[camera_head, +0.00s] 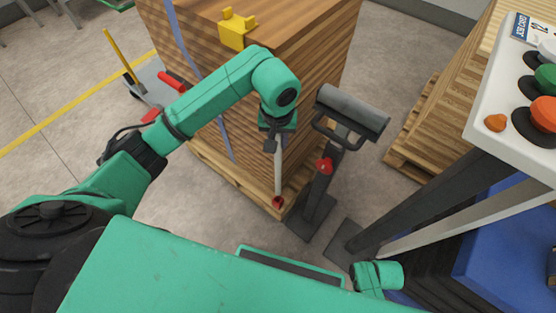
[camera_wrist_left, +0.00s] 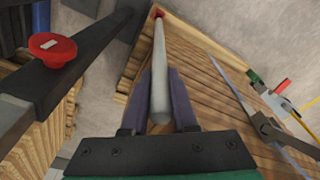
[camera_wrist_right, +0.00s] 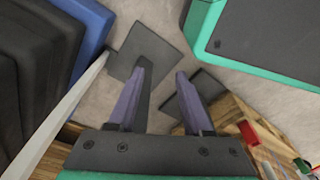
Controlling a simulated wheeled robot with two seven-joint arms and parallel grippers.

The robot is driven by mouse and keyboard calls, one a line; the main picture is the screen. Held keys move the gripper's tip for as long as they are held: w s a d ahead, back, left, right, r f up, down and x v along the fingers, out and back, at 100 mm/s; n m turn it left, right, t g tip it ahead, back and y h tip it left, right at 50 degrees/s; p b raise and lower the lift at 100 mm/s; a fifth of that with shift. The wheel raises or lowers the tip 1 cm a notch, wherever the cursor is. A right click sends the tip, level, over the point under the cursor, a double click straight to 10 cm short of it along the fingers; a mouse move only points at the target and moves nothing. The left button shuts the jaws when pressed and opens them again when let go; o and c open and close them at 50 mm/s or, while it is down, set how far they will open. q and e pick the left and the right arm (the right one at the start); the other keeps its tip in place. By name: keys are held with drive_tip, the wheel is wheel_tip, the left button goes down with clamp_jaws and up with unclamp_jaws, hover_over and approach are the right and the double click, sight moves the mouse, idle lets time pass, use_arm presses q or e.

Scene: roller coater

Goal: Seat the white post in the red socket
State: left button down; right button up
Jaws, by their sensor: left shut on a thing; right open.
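A white post (camera_head: 278,170) hangs roughly upright from my left gripper (camera_head: 271,146), beside the front corner of the wooden stack. In the left wrist view, the fingers are shut around the post (camera_wrist_left: 160,70), which points away from the camera. A red piece (camera_head: 278,203) shows at the post's far end, low by the pallet corner, and also in the left wrist view (camera_wrist_left: 157,12). I cannot tell whether it is a socket or the post's tip, or whether they touch. My right gripper (camera_wrist_right: 161,76) is open and empty in the right wrist view.
A dark stand with a grey roller (camera_head: 352,108) and a red round part (camera_head: 324,166) stands right of the post. The wooden stack (camera_head: 300,75) carries a yellow block (camera_head: 237,29). A white panel with coloured buttons (camera_head: 508,125) is at right.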

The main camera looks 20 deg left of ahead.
sight(277, 161)
use_arm(q)
wheel_tip(277, 161, down, 5)
drive_tip(key=shift+f+b, duration=0.1)
drive_tip(key=shift+b, duration=0.2)
drive_tip(key=f, duration=0.3)
drive_tip(key=shift+s+b, duration=0.3)
drive_tip(key=shift+f, duration=0.5)
drive_tip(key=c, duration=0.7)
unclamp_jaws()
use_arm(e)
drive_tip(key=shift+w+a+r, duration=0.2)
drive_tip(key=shift+w+r, duration=0.25)
drive_tip(key=shift+r, duration=0.1)
drive_tip(key=shift+w+a+r, duration=0.15)
drive_tip(key=shift+w+r, duration=0.25)
drive_tip(key=shift+r, duration=0.1)
